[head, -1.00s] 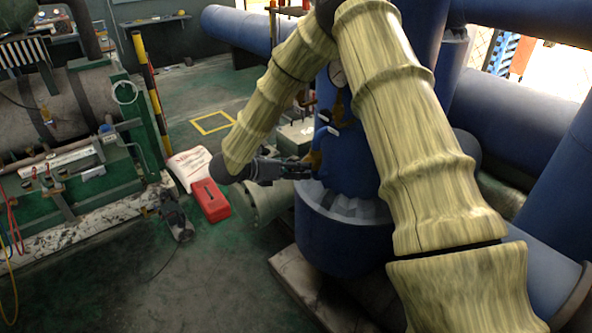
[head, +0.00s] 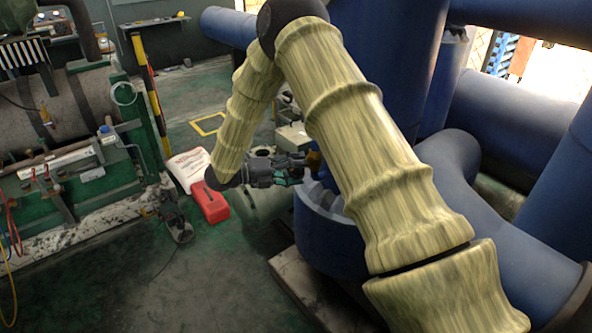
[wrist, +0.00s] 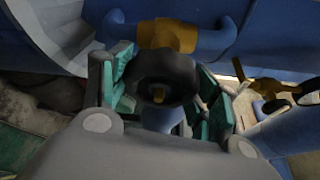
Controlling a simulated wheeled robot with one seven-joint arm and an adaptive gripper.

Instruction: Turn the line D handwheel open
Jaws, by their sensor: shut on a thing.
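A dark round handwheel (wrist: 160,74) sits between the two fingers in the wrist view, on a stem in front of a brass-coloured valve body (wrist: 168,36) on a blue pipe. My gripper (wrist: 164,92) is shut on this handwheel, with a teal-padded finger at its left and right sides. No line letter is readable on it. In the head view my gripper (head: 302,166) is at the blue pipework, left of my upper arm; the brass valve shows only as a small patch there and the wheel cannot be made out.
A second brass valve with a dark handle (wrist: 274,106) is close on the right in the wrist view. Large blue pipes (head: 520,130) fill the right side. A red box (head: 211,203) and a white sack (head: 188,167) lie on the floor. The floor in front is mostly clear.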

